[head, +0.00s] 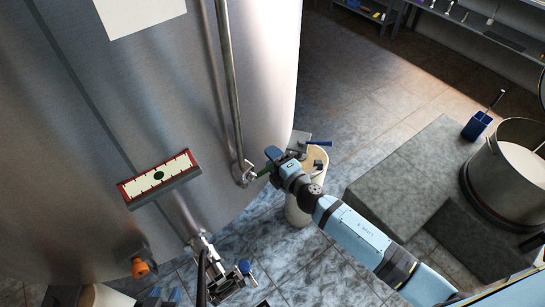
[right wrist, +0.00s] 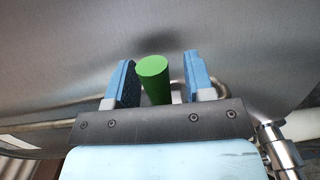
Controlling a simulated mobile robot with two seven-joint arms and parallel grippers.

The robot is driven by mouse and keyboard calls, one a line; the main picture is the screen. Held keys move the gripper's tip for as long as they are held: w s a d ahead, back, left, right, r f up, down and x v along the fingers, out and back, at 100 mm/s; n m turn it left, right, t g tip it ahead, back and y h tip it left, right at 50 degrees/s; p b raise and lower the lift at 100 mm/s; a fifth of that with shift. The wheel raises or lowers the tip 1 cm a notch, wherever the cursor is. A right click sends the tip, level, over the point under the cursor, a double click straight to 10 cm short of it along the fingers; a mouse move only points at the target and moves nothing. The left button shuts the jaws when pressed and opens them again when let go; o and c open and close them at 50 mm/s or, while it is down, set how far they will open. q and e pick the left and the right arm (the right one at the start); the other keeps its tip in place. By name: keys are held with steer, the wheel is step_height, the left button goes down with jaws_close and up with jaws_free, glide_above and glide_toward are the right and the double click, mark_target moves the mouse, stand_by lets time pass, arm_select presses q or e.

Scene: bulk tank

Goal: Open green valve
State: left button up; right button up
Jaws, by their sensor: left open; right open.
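A green valve handle (head: 264,170) sticks out from the pipe fitting on the steel tank. My right gripper (head: 281,158) is at this handle, its arm coming in from the lower right. In the right wrist view the round end of the green handle (right wrist: 152,70) shows between the two open blue fingers of the right gripper (right wrist: 160,82). It is nearer the left finger, with a clear gap to the right finger. Part of the handle is hidden in the head view.
The steel tank (head: 100,90) fills the left. A gauge (head: 158,178) and an orange knob (head: 140,267) are on it. Below is a blue-handled valve (head: 245,267). A cream bin (head: 298,212) stands behind my right gripper. A grey step (head: 410,170) and a pot (head: 510,170) stand right.

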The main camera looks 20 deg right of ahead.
steer(key=shift+w, duration=0.15)
steer(key=shift+c, duration=0.3)
jaws_close()
steer(key=shift+r, duration=0.1)
steer(key=s+a+r+n+t+y+b, duration=0.1)
steer(key=s+a+r+n+b, duration=0.1)
steer(key=r+n, duration=0.5)
steer(key=shift+a+n+t+y+b, duration=0.4)
steer(key=shift+a+n+b, duration=0.55)
steer(key=shift+n, duration=1.75)
steer(key=shift+s+d, duration=0.15)
steer(key=shift+d, duration=0.05)
